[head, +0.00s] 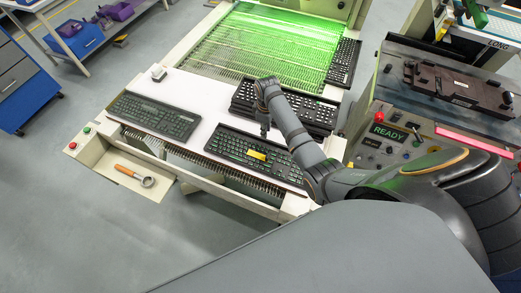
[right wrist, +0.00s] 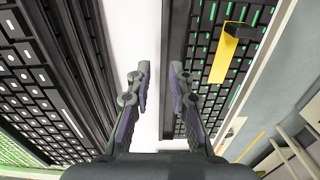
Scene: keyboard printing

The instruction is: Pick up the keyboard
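A black keyboard with green markings (head: 232,146) lies flat at the front of the white table, a yellow piece (head: 257,155) on it. A second black keyboard (head: 155,115) lies flat to its left. Stacked black keyboards (head: 308,111) are behind, partly hidden by my right arm. My right gripper (head: 264,131) points down above the gap between stack and green-marked keyboard. In the right wrist view its fingers (right wrist: 158,85) are apart with nothing between them. The green-marked keyboard (right wrist: 203,62) is right of them, the stack (right wrist: 40,85) left. My left gripper is not in view.
A green-lit machine bed (head: 262,42) is at the back, with another keyboard (head: 344,62) at its right edge. A small box (head: 158,73) stands on the table. A control panel reading READY (head: 390,132) is at the right. An orange-handled tool (head: 135,175) lies on the front-left shelf.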

